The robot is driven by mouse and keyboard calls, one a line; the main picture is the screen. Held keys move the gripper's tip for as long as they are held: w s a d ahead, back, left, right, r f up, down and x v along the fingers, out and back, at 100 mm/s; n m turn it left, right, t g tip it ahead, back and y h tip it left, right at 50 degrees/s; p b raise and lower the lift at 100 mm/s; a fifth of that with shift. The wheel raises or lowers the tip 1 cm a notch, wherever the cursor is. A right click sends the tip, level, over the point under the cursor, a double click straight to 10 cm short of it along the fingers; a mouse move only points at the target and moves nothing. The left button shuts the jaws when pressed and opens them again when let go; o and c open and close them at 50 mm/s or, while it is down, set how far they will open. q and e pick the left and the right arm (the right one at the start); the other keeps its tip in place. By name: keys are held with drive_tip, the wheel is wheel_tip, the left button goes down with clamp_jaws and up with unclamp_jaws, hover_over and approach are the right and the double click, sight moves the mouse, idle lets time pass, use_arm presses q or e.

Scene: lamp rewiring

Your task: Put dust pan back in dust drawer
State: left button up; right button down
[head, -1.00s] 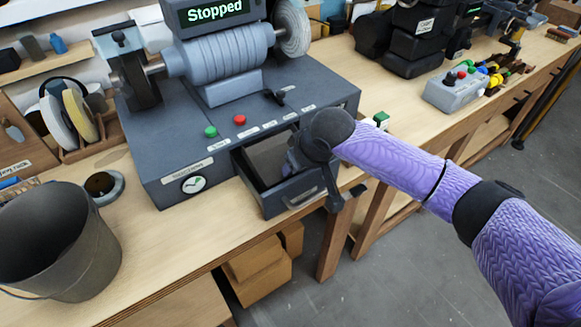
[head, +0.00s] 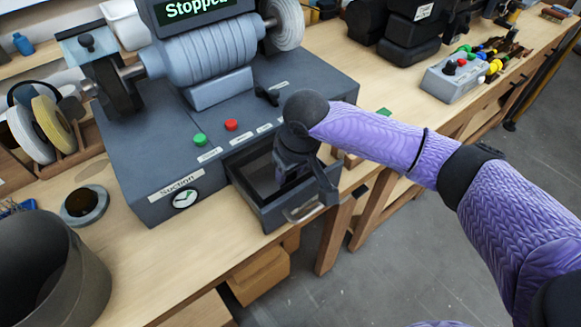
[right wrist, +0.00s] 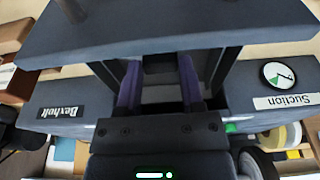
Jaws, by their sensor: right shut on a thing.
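The dust drawer (head: 305,207) is pulled out from the front of the grey grinder base. In the head view, my right gripper (head: 287,178) points down into the drawer's open top. In the right wrist view, my right gripper (right wrist: 160,92) has its purple fingers inside the drawer, whose front wall (right wrist: 170,38) crosses the top of the picture. The fingers are shut on a dark piece (right wrist: 164,64), which looks like part of the dust pan. The pan is mostly hidden by the gripper and drawer walls; I cannot tell whether it rests on the drawer floor. My left gripper is out of view.
The grinder (head: 215,60) stands above the drawer, its screen partly showing "Stopped". A dark bucket (head: 45,270) stands at the front left of the bench. A grey control box (head: 460,78) stands to the right. Cardboard boxes (head: 262,275) sit below the bench.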

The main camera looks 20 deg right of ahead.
drive_tip(key=shift+c, duration=1.1)
unclamp_jaws()
drive_tip(key=shift+r, duration=0.25)
drive_tip(key=p+v, duration=0.4)
drive_tip(key=v, duration=0.7)
drive_tip(key=shift+r, duration=0.35)
